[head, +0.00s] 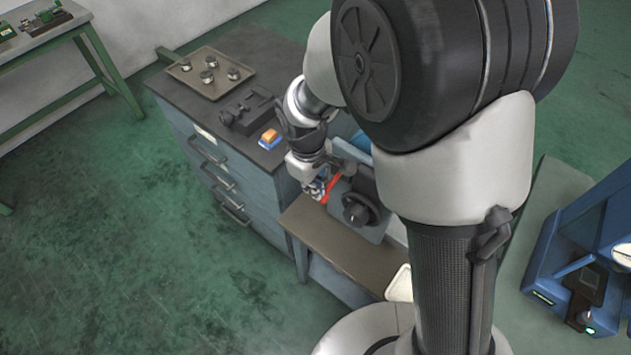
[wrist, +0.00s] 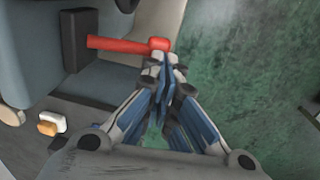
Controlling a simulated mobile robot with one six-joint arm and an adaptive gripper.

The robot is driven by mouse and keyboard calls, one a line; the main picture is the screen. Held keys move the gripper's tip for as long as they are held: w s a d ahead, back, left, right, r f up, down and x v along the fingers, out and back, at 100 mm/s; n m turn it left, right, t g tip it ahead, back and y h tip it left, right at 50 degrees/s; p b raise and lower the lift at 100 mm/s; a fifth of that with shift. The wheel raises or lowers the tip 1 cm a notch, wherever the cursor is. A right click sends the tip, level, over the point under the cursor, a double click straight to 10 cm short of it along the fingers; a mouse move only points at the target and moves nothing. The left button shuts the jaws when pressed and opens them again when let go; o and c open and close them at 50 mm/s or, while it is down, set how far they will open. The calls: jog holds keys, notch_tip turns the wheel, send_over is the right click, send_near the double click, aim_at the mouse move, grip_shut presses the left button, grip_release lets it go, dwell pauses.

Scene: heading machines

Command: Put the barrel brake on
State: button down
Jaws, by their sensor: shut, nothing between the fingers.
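The likely barrel brake is a red lever that reaches out from a dark block on the grey-blue machine. In the wrist view the red lever (wrist: 125,44) lies roughly level, its rounded end just beyond my fingertips. It also shows in the head view as a short red bar (head: 331,188) beside my gripper (head: 318,186). My gripper (wrist: 165,62) is shut with its fingertips together and nothing between them. The tips are at or very near the lever's end; I cannot tell whether they touch it. The machine (head: 368,190) has a dark round knob (head: 360,209) on its front.
A grey drawer cabinet (head: 215,165) stands behind, with a tray (head: 208,70) of several small parts, a dark vise-like tool (head: 247,112) and an orange-and-blue block (head: 269,138) on top. A brown shelf (head: 335,243) lies in front of the machine. Green floor (head: 120,240) is clear at left.

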jog(key=shift+w, duration=0.1)
jog(key=shift+r, duration=0.1)
jog(key=shift+r+p, duration=0.7)
jog(key=shift+p, duration=0.1)
jog(key=shift+r, duration=0.2)
jog(key=s+a+r+p, duration=0.1)
jog(key=s+r+p, duration=0.1)
jog(key=r, duration=0.4)
jog(key=s+a+r+p, duration=0.2)
jog(key=r+p, duration=0.1)
jog(key=r, duration=0.3)
jog(key=shift+s+a+r, duration=0.15)
jog(key=shift+s+a, duration=0.15)
jog(key=shift+s, duration=0.05)
jog(key=shift+d, duration=0.1)
